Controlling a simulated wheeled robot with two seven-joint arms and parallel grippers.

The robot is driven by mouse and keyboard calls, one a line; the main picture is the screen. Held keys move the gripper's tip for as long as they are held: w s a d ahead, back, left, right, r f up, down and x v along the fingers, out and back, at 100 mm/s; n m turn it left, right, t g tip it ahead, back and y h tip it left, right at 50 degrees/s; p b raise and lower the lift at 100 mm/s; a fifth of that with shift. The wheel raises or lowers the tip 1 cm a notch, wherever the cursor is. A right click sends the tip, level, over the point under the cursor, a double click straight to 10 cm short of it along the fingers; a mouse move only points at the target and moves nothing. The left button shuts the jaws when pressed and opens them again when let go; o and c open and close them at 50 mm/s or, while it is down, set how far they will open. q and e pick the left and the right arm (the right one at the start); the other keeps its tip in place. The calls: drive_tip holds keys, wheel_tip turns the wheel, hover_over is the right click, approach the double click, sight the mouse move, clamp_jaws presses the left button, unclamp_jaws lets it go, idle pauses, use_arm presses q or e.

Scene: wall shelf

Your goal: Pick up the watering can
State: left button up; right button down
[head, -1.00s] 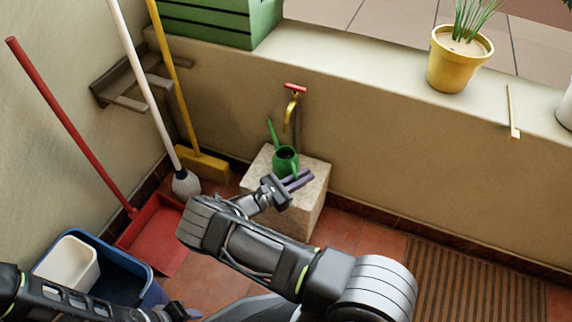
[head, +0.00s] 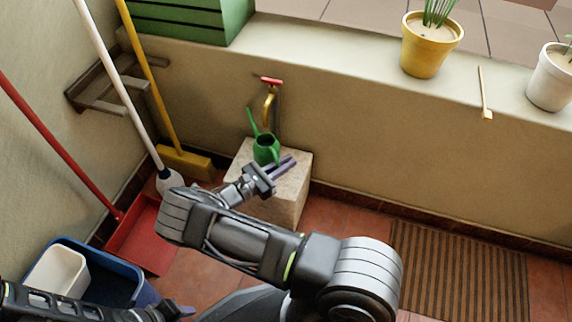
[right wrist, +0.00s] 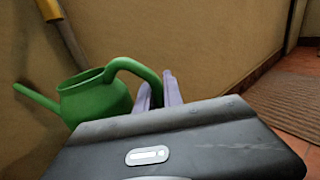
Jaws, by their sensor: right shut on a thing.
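The green watering can (head: 266,150) is on or just above the pale stone block (head: 290,190), below the brass tap (head: 269,105); I cannot tell whether it touches the block. Its spout points up and left in the head view. In the right wrist view the can (right wrist: 95,103) shows its handle curving toward the purple fingers. My right gripper (head: 284,167) is at the handle side of the can, shut on the handle (right wrist: 135,66). The exact contact is partly hidden behind the gripper body. My left gripper (head: 180,311) is low at the bottom left, away from the can; its jaws are unclear.
A white-handled mop (head: 168,181), yellow broom (head: 185,162), red dustpan (head: 140,240) and blue bucket (head: 145,292) stand at the left. A yellow pot (head: 428,50) and white pot (head: 549,82) stand on the ledge. A striped mat (head: 460,270) lies at the right.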

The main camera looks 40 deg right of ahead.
wheel_tip(320, 180, up, 4)
drive_tip(key=p, duration=0.2)
drive_tip(key=s+a+p, duration=0.2)
drive_tip(key=s+a, duration=0.9)
drive_tip(key=a, duration=0.5)
idle(0.3)
drive_tip(key=shift+s+f, duration=0.1)
idle(0.8)
drive_tip(key=w+a+r+n+t+y, duration=0.1)
drive_tip(key=w+r+t, duration=0.4)
drive_tip(key=r, duration=0.7)
drive_tip(key=w+a+r+n+t+y, duration=0.1)
drive_tip(key=w+r+n+t, duration=0.4)
drive_tip(key=r, duration=0.8)
drive_tip(key=shift+w+a+n+t+y, duration=0.3)
drive_tip(key=shift+w+n+y, duration=0.1)
drive_tip(key=shift+n+y, duration=0.4)
drive_tip(key=shift+r, duration=0.1)
